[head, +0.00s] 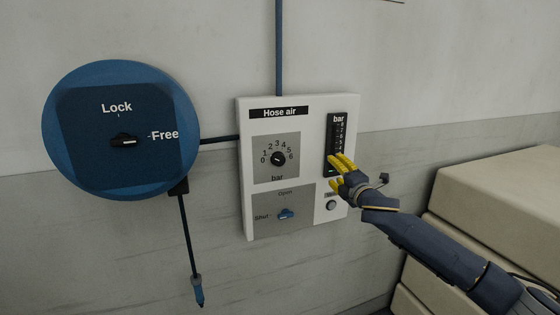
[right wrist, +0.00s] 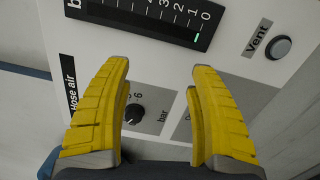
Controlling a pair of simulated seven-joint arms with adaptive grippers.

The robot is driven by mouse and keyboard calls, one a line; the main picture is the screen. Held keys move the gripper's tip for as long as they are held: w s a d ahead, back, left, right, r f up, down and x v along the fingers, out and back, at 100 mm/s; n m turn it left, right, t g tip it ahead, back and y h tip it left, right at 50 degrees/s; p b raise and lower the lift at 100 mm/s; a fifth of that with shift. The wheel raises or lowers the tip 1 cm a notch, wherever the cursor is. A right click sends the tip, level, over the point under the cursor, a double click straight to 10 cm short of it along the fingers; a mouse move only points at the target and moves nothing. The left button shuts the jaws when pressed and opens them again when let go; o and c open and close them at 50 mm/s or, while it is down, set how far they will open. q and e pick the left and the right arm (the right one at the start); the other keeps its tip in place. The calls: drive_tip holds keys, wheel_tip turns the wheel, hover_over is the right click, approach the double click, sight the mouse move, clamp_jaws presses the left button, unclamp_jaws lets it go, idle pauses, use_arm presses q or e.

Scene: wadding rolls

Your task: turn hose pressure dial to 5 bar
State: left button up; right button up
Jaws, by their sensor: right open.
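The hose pressure dial is a black knob (head: 278,158) on a grey plate marked 0 to 6 bar, on the white "Hose air" panel (head: 244,200). I cannot tell for sure which number its pointer marks. My right gripper (head: 342,164) has yellow fingers, is open and empty, and is in front of the panel's right side, apart from the knob. In the right wrist view the open fingers (right wrist: 162,68) frame the knob (right wrist: 134,113), which is partly seen beyond them. The bar gauge (head: 334,133) shows a short green mark by 0 in the right wrist view (right wrist: 150,22). My left gripper is not in view.
Below the dial is a blue Open/Shut valve (head: 286,215), which points toward Shut. A round vent button (head: 331,205) is at the lower right. A blue hose reel (head: 75,172) with a Lock/Free knob hangs left. Pale stacked blocks (head: 500,190) stand at right.

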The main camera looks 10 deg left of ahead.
drive_tip(key=s+a+r+n+y, duration=0.2)
drive_tip(key=s+a+r+n, duration=0.2)
drive_tip(key=s+r+n, duration=0.15)
drive_tip(key=s+a+f+n+g, duration=0.25)
drive_tip(key=s+a+n, duration=0.35)
drive_tip(key=s, duration=0.4)
drive_tip(key=n, duration=0.3)
approach(281, 160)
drive_tip(key=shift+t, duration=0.45)
drive_tip(key=x, duration=1)
drive_tip(key=shift+w+a+f, duration=0.1)
drive_tip(key=shift+a+f, duration=0.2)
drive_tip(key=shift+m, duration=0.25)
drive_tip(key=c, duration=1.3)
